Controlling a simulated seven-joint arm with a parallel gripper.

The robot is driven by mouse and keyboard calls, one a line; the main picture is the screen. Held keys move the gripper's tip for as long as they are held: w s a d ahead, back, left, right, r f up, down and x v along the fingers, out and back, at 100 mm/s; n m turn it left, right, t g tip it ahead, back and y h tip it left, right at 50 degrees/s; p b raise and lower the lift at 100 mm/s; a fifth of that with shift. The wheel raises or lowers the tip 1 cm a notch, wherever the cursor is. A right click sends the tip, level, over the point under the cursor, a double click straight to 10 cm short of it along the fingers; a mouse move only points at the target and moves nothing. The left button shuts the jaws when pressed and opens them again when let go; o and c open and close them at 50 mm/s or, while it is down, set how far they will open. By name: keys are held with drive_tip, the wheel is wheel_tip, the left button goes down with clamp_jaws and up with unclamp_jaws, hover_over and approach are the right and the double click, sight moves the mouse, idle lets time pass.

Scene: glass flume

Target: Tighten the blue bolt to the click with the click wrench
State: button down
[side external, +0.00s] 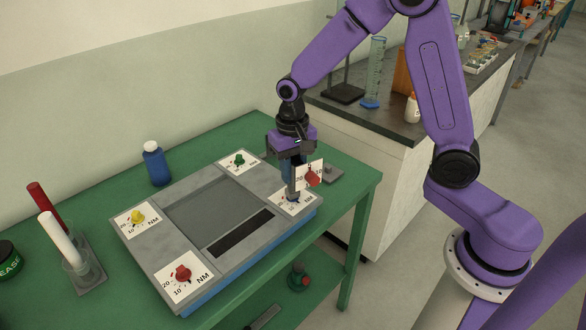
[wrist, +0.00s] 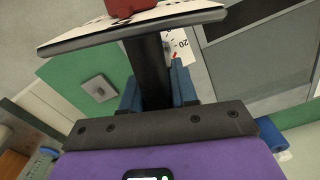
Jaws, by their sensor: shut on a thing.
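My gripper (side external: 291,172) is above the right corner of the grey flume frame (side external: 257,187), its blue fingers (wrist: 182,86) shut around the dark upright shaft of the click wrench (wrist: 150,72). The wrench carries a white scale plate (side external: 303,168) with a red pointer (side external: 313,178); the plate's edge and red part also show at the top of the wrist view. The wrench's grey lower end (side external: 293,194) comes down over the right corner's white dial card (side external: 285,206). The bolt there is hidden, so its colour and whether the wrench is seated cannot be told.
Yellow (side external: 138,217), green (side external: 239,160) and red (side external: 182,272) bolts stand on the frame's other corner cards. A grey block (side external: 333,172) lies on the green table near its right edge. A blue bottle (side external: 156,163) and a holder with red and white rods (side external: 80,270) stand left.

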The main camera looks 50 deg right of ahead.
drive_tip(key=shift+m, duration=1.1)
drive_tip(key=shift+a+m, duration=0.1)
drive_tip(key=shift+m, duration=0.7)
drive_tip(key=shift+n, duration=0.6)
drive_tip(key=shift+r, duration=2.5)
